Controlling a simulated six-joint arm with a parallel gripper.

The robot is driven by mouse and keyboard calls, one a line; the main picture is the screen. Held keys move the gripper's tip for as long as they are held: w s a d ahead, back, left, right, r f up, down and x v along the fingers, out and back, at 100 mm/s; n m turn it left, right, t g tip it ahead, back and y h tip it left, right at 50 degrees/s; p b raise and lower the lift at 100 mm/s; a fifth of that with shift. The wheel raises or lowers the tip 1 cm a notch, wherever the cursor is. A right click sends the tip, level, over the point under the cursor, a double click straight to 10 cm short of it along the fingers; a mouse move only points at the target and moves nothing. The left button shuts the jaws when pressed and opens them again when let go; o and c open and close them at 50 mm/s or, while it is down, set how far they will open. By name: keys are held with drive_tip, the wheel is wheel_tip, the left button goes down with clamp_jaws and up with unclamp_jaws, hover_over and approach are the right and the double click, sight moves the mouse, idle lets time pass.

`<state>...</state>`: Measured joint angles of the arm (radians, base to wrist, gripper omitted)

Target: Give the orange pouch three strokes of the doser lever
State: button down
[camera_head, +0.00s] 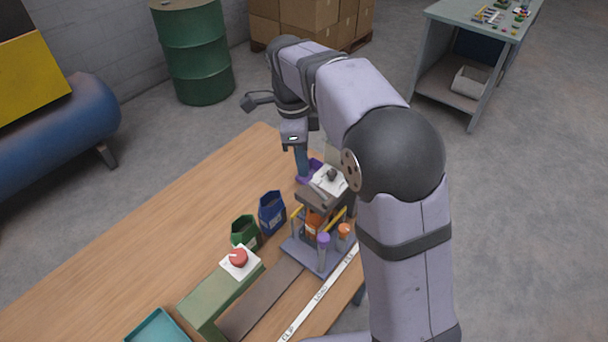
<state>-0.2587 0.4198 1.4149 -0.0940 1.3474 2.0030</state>
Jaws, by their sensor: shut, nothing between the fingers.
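The orange pouch (313,224) stands in the filling station, beneath the doser (328,183), and is partly hidden by the station's parts. My gripper (302,165) points down at the doser's far left side. It is shut, with nothing seen held. A purple part (316,167) shows right beside my fingertips; I cannot tell if it is the lever, or whether they touch. My arm hides the doser's right side.
A blue pouch (271,213) and a green pouch (245,232) stand left of the station. Nearer are a red button (238,257) on a green box (208,303) and a teal tray (158,329). The table's left side (130,260) is clear.

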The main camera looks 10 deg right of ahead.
drive_tip(key=shift+f, duration=0.1)
drive_tip(key=shift+f+b, duration=1.25)
drive_tip(key=shift+f, duration=0.6)
drive_tip(key=shift+r, duration=0.25)
drive_tip(key=shift+a+r+p, duration=0.35)
drive_tip(key=shift+p, duration=0.45)
drive_tip(key=shift+w+a+r+p, duration=0.1)
drive_tip(key=shift+a+p, duration=0.3)
drive_tip(key=shift+a, duration=0.2)
drive_tip(key=shift+w+a+r+p, duration=0.1)
drive_tip(key=shift+a+p, duration=0.3)
drive_tip(key=shift+a, duration=0.15)
